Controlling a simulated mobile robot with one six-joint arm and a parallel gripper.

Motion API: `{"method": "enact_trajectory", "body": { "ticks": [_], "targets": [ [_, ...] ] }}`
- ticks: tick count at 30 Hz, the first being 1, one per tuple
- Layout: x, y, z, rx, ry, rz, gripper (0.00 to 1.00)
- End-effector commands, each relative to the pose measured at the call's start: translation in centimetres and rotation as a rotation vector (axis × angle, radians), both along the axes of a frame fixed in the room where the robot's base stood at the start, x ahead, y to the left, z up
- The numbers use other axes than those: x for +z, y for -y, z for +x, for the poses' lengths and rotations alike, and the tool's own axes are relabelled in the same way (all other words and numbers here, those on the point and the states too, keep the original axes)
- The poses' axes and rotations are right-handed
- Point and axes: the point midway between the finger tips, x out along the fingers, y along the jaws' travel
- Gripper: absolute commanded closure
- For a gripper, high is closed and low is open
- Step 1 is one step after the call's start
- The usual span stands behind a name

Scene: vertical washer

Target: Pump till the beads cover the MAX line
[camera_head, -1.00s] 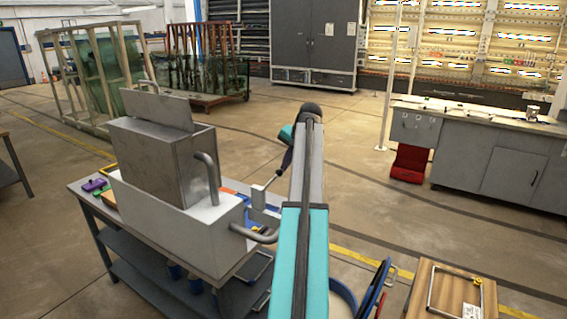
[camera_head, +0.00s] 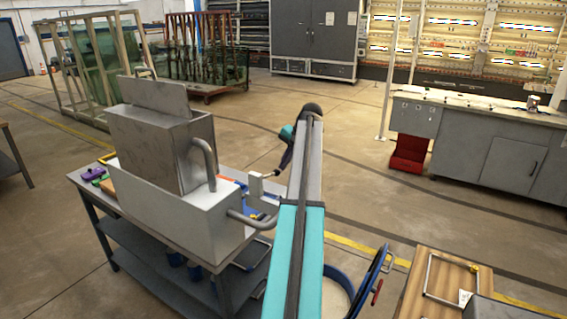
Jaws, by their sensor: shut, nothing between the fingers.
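The washer is a grey metal box (camera_head: 165,150) with bent pipes at its side, standing in a pale open-topped housing (camera_head: 180,215) on a grey table (camera_head: 80,180). My gripper (camera_head: 275,175) is a small dark tip at the end of my forearm, beyond the washer's right side. It is shut and empty, close to a small white block (camera_head: 255,185); I cannot tell if they touch. My own arm crosses the middle of the view and hides part of the area behind it. No beads and no MAX line can be made out, and no pump handle is clearly visible.
Purple (camera_head: 92,174) and other coloured pieces lie at the table's left end. A blue item (camera_head: 257,204) lies near the white block. A wooden table (camera_head: 418,290) with a metal frame and a round blue-rimmed container (camera_head: 338,272) stand at front right.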

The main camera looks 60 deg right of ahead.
Motion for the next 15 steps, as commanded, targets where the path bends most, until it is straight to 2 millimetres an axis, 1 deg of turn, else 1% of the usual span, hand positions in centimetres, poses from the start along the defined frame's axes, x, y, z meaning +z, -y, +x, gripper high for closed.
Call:
{"method": "enact_trajectory", "body": {
  "ticks": [5, 15],
  "targets": [
    [0.1, 0.2, -0.3, -0.003, -0.001, 0.001, 1.00],
    [1.2, 0.2, -0.4, -0.005, -0.001, 0.001, 1.00]
  ]
}}
